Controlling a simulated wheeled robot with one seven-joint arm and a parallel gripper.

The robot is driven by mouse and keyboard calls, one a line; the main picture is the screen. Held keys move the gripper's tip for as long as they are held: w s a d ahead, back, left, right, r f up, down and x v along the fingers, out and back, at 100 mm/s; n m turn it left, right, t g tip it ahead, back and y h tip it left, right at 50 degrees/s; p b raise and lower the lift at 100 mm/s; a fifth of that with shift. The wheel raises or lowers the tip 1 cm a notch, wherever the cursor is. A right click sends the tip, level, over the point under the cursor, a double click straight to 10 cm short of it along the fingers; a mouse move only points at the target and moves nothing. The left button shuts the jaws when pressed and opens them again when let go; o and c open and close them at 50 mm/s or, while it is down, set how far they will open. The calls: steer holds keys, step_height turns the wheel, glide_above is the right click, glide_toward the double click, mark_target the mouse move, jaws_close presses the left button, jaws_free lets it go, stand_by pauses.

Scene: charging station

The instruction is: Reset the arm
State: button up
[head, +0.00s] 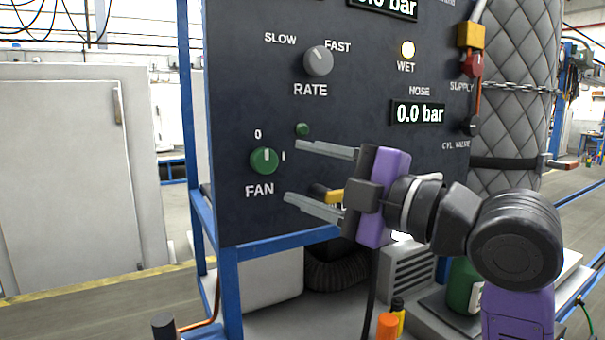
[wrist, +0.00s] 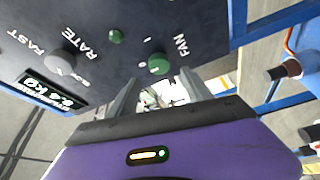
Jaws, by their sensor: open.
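My gripper (head: 322,174) is open and empty in front of the dark control panel (head: 240,70). Its two grey fingers point left, toward the green FAN knob (head: 264,161), with a finger above and a finger below the knob's height. The fingertips look apart from the knob. The knob's white mark points up toward 0. In the wrist view my gripper (wrist: 158,85) shows its fingers spread, with the FAN knob (wrist: 158,63) just beyond the tips. My purple and black arm reaches in from the lower right.
The panel also carries a grey RATE knob (head: 318,61), a lit WET lamp (head: 408,48), a 0.0 bar display (head: 418,113) and a small green button (head: 302,130). A yellow-handled valve (head: 327,195) sits behind the fingers. A quilted cylinder (head: 508,90) stands right. A blue frame (head: 230,290) edges the panel.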

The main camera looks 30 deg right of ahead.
stand_by(0.3)
steer(key=s+d+r+m+t+h, duration=0.2)
steer(key=d+r+m+t+h, duration=0.15)
steer(key=d+m+t, duration=0.45)
steer(key=s+f+m+g+h+p, duration=0.1)
steer(key=s+f+m+h, duration=0.25)
steer(key=f+m, duration=0.4)
steer(key=s+f+m+g+h+p, duration=0.1)
steer(key=s+f+m+h+p, duration=0.1)
steer(key=f+m+h, duration=0.45)
steer(key=s+a+f+n+g+y+p, duration=0.1)
steer(key=s+a+f+g+y, duration=0.2)
steer(key=s+f, duration=1)
steer(key=s+a+f+n+g+y+p, duration=0.1)
steer(key=s+a+f+g+y+p, duration=0.1)
steer(key=s+a+f+g, duration=0.3)
steer(key=s+a+f+y, duration=0.1)
steer(key=s+a+f, duration=0.2)
steer(key=s+f, duration=0.4)
steer(key=shift+s+f+g+p, duration=0.3)
steer(key=shift+s+f+g, duration=0.1)
steer(key=shift+s, duration=1.7)
